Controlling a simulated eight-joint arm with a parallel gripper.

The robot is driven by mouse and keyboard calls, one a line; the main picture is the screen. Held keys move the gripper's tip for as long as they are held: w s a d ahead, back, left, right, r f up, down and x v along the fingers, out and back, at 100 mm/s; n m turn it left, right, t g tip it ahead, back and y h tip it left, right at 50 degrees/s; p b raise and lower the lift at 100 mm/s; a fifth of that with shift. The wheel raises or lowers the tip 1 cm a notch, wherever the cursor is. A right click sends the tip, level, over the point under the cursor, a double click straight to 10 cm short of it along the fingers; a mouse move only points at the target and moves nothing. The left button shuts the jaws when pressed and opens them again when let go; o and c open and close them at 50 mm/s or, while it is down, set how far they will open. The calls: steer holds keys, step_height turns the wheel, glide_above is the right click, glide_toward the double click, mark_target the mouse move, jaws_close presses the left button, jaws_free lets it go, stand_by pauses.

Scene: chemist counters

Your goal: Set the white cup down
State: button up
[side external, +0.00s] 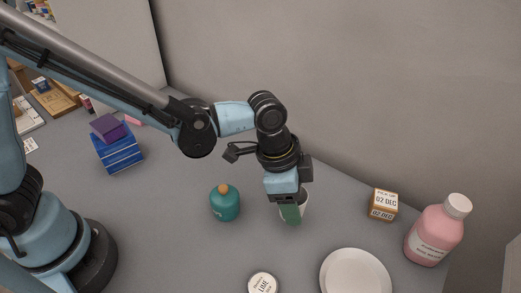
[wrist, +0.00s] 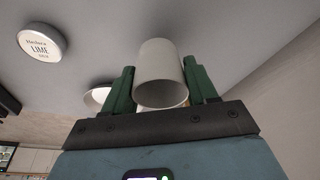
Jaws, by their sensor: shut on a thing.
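The white cup (wrist: 160,70) is between the two green fingers of my gripper (wrist: 162,90) in the wrist view, and the fingers are shut on it. Its open rim faces the wrist camera. In the side view my gripper (side external: 292,212) points down at the counter (side external: 190,255), and only part of the cup (side external: 304,206) shows behind a green finger. I cannot tell whether the cup's base touches the counter.
A teal bottle (side external: 225,203) with an orange cap stands just left of my gripper. A white plate (side external: 356,275), a round lime tin (side external: 263,284), a small date box (side external: 382,204) and a pink bottle (side external: 436,232) are nearby. Blue boxes (side external: 118,150) lie farther left.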

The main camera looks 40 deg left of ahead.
steer(key=shift+f, duration=1.35)
steer(key=shift+f, duration=0.1)
steer(key=o, duration=1)
steer(key=v, duration=1.2)
steer(key=s+a+n+t+y, duration=0.1)
steer(key=a+n+t, duration=0.1)
steer(key=a+n, duration=0.2)
steer(key=s+a+n+t, duration=0.1)
steer(key=a+n, duration=0.3)
steer(key=a, duration=0.6)
steer(key=s+a+n+t+y, duration=0.1)
steer(key=a+n, duration=0.3)
steer(key=a, duration=0.4)
steer(key=shift+a+r+t+y, duration=0.1)
steer(key=shift+r+t+y, duration=0.25)
steer(key=shift+t, duration=0.45)
